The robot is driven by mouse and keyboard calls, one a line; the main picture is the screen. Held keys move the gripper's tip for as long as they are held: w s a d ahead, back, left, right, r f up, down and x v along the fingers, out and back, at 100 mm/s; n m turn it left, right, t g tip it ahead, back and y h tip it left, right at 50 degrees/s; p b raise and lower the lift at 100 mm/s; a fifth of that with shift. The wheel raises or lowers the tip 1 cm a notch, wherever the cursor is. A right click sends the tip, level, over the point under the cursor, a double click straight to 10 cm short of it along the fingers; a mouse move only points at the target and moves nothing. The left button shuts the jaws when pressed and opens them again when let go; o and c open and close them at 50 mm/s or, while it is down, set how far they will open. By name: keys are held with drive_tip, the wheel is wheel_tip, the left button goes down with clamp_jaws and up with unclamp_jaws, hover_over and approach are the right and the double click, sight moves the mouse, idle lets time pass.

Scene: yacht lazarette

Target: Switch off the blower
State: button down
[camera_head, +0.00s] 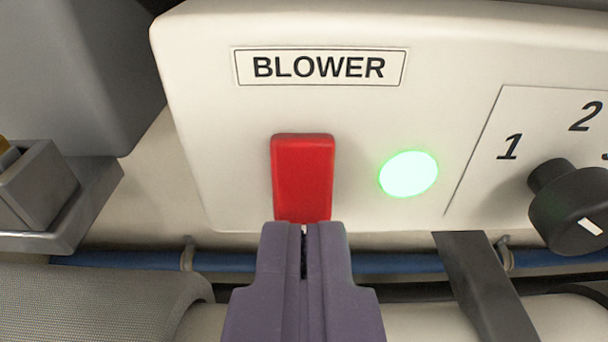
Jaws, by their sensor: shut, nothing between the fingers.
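A cream control panel (215,130) fills the upper middle of the view, with a label (319,68) reading BLOWER. Below the label is an upright red rectangular switch (303,175). A round lamp (408,174) to its right glows bright green. My gripper (304,230) is shut and empty, its purple fingers side by side at the lower middle. The fingertips overlap the bottom end of the red switch in the picture. They hide its lowest edge, and I cannot tell whether they touch it.
A black rotary knob (572,208) with a white mark sits at the right, by a plate (520,110) numbered 1 and 2. A blue hose (400,262) runs below the panel. A dark strap (485,285) slants down at lower right. A grey bracket (50,195) stands at the left.

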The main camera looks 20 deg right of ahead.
drive_tip(key=shift+w+d+f, duration=0.15)
drive_tip(key=shift+w+d, duration=0.15)
drive_tip(key=shift+w, duration=0.35)
